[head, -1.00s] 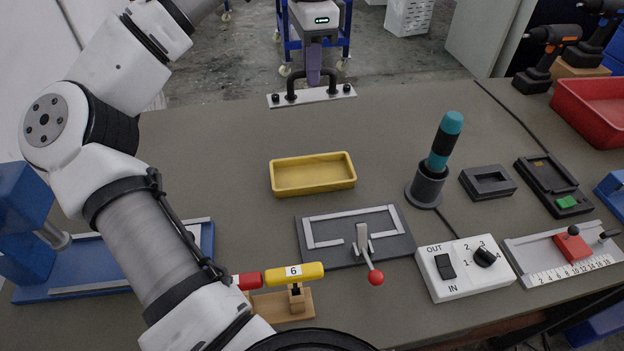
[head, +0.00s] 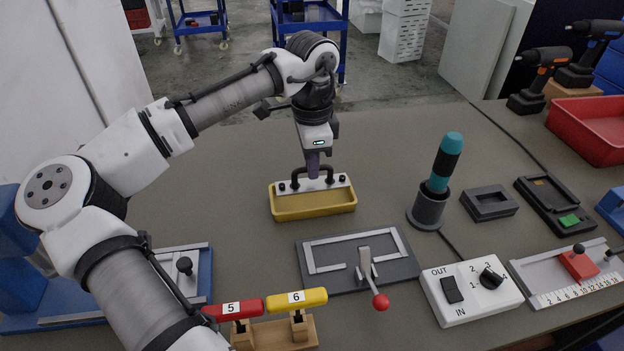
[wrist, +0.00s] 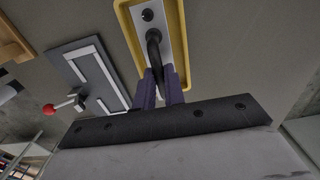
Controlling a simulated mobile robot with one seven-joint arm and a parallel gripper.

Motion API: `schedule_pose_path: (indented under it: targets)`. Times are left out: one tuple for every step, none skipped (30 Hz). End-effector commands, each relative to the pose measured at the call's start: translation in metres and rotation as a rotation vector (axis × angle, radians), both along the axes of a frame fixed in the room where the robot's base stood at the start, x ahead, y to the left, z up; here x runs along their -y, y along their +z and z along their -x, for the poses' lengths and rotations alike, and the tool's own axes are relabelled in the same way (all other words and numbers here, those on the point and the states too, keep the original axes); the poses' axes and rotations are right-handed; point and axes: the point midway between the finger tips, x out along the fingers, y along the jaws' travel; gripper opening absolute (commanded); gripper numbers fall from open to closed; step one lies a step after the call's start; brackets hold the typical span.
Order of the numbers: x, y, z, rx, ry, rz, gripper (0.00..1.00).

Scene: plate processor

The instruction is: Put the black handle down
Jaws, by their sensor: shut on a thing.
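The black handle (head: 326,172) is a curved bar on a light metal plate (head: 340,183) with dark knobs at its ends. My gripper (head: 313,170) is shut on the handle from above. The plate is at the yellow tray (head: 313,210), over its back part in the head view. In the wrist view the handle (wrist: 153,52) lies between my purple fingers (wrist: 161,88), and the plate (wrist: 173,45) shows inside the outline of the yellow tray (wrist: 187,50). I cannot tell whether the plate touches the tray floor.
A grey fixture with a red-knobbed lever (head: 380,301) stands in front of the tray. A teal-topped tool in a black holder (head: 431,205) is to the right. Red and yellow numbered handles (head: 297,299) are at the front.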

Motion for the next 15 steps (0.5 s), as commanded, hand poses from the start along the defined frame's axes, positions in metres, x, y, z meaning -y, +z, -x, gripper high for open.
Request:
schedule_pose_path:
  targets:
    - [0.000,-0.003,0.000,0.000,0.000,-0.001,0.00]
    - [0.000,-0.007,0.000,0.000,0.001,-0.002,0.00]
    - [0.000,-0.012,0.000,0.000,0.001,-0.001,0.00]
    - [-0.001,-0.017,0.000,0.000,0.000,-0.002,0.00]
    - [-0.001,-0.022,0.000,0.000,0.000,-0.002,0.00]
    - [0.000,-0.028,0.000,0.000,0.000,-0.002,0.00]
    - [-0.001,-0.033,0.000,0.000,0.000,-0.002,0.00]
    - [-0.001,-0.036,0.000,0.000,0.001,-0.001,0.00]
    - [0.000,-0.040,0.000,0.000,0.001,-0.001,0.00]
    - [-0.001,-0.042,0.000,0.000,0.001,-0.001,0.00]
    - [-0.001,-0.044,0.000,0.000,0.001,-0.001,0.00]
    - [0.000,-0.044,0.000,0.001,0.001,-0.001,0.00]
    - [0.000,-0.045,0.000,0.001,0.001,0.000,0.00]
    - [0.000,-0.044,0.000,0.001,0.001,0.000,0.00]
    - [0.000,-0.044,0.000,0.001,0.001,0.000,0.00]
